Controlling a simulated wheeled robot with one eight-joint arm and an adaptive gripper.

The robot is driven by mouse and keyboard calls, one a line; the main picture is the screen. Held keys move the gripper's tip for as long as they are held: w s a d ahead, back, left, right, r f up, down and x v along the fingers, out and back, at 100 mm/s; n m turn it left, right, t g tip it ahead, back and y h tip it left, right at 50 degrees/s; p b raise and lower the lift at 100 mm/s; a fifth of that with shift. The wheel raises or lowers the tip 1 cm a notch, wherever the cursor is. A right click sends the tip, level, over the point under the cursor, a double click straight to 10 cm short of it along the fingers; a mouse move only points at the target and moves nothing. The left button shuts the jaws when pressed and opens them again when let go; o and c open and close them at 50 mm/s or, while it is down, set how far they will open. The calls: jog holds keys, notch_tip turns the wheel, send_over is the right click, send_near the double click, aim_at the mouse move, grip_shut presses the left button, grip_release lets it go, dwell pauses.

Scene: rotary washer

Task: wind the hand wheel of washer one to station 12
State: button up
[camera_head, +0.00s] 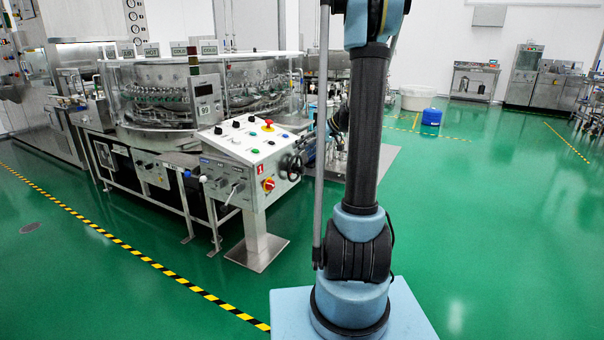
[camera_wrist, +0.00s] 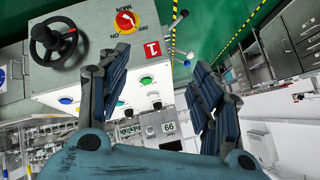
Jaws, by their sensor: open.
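Washer one (camera_head: 165,85) is a round glass-walled machine at the left in the head view. Its console (camera_head: 240,150) bears a red "1" label (camera_head: 261,170). The black hand wheel (camera_head: 290,168) sits on the console's front face, beside the red and yellow main switch (camera_head: 268,184). In the wrist view the picture is upside down, and the hand wheel (camera_wrist: 54,41) with its knob shows at upper left. My gripper (camera_wrist: 158,68) is open and empty, apart from the wheel, which lies left of the fingers.
A grey pedestal foot (camera_head: 257,252) stands below the console. A blue container (camera_head: 431,117) and a white tub (camera_head: 417,97) stand farther back. The green floor at right is clear.

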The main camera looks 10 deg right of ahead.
jog(key=w+d+f+n+t+y, duration=0.2)
jog(key=w+d+f, duration=0.4)
jog(key=w+f, duration=0.3)
jog(key=w+d+f+n+t+y, duration=0.25)
jog(key=w+d+f, duration=0.4)
jog(key=w, duration=0.45)
jog(key=t+y, duration=0.2)
send_near(304, 170)
jog(key=shift+n+g, duration=0.25)
jog(key=shift+n, duration=0.1)
jog(key=x, duration=1.1)
jog(key=shift+w+d+r, duration=0.1)
jog(key=shift+w, duration=0.2)
jog(key=shift+c, duration=0.3)
grip_shut()
